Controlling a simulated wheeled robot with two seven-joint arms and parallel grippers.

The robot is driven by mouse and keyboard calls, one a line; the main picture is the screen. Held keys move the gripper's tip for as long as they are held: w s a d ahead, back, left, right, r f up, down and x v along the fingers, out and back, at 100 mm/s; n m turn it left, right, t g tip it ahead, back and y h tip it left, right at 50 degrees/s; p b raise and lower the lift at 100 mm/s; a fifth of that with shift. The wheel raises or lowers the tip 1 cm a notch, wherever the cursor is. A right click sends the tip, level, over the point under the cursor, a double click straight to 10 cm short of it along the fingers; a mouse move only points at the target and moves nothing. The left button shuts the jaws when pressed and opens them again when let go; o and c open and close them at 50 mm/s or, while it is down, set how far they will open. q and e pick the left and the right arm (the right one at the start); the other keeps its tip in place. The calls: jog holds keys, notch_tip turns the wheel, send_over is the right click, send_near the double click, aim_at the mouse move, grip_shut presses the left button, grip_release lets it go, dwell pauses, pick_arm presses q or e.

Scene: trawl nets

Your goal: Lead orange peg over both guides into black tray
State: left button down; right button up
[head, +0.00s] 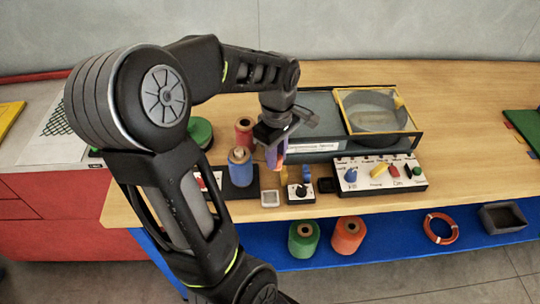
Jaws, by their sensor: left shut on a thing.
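My left gripper (274,138) points down over the middle of the table, left of the grey machine. It is shut on a small orange and purple piece (272,157), which looks like the orange peg. The piece hangs just right of the blue spool. My right gripper is not in view.
A blue spool (240,168) and a red spool (244,131) stand left of the gripper. A small box with a black knob (300,192), a white square tray (269,198) and a control panel (379,173) line the front edge. The grey machine (310,129) stands behind.

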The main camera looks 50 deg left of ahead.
pick_arm(q)
jog(key=shift+w+d, duration=0.8)
jog(key=shift+w, duration=0.3)
jog(key=shift+w+d, duration=0.8)
jog(key=shift+w, duration=0.3)
jog(key=shift+w+d, duration=0.8)
jog(key=shift+w, duration=0.3)
jog(key=shift+w+d, duration=0.4)
jog(key=shift+d, duration=0.45)
jog(key=shift+w+d, duration=0.4)
jog(key=shift+d, duration=0.5)
jog(key=shift+w+d, duration=0.4)
jog(key=shift+d, duration=0.45)
jog(key=shift+f+b, duration=1.9)
jog(key=shift+f, duration=0.5)
jog(key=shift+f, duration=0.2)
jog(key=c, duration=1.1)
grip_release()
jog(key=shift+c, duration=0.2)
jog(key=shift+r, duration=0.1)
